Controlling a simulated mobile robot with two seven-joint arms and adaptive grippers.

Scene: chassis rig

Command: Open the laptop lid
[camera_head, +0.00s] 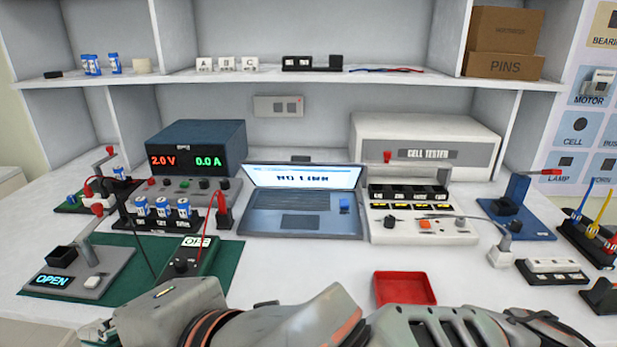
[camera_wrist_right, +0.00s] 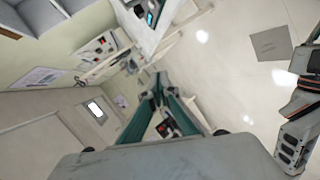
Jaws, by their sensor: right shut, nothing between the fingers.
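The laptop (camera_head: 303,203) sits in the middle of the bench. Its lid (camera_head: 304,176) stands up, tilted back, and the keyboard is uncovered. The lit screen shows "NO LINK". My right arm lies across the bottom of the head view, in front of the bench. My right gripper (camera_head: 98,333) is at the lower left, partly cut off by the frame edge, shut and empty. It is well apart from the laptop. I do not see my left gripper. The right wrist view does not show the laptop.
A power supply (camera_head: 197,147) stands behind left of the laptop, and a cell tester (camera_head: 425,137) behind right. A cell tray unit (camera_head: 423,222) stands close at its right. A red tray (camera_head: 404,288) lies in front. Cabled devices stand on a green mat (camera_head: 232,262) at left.

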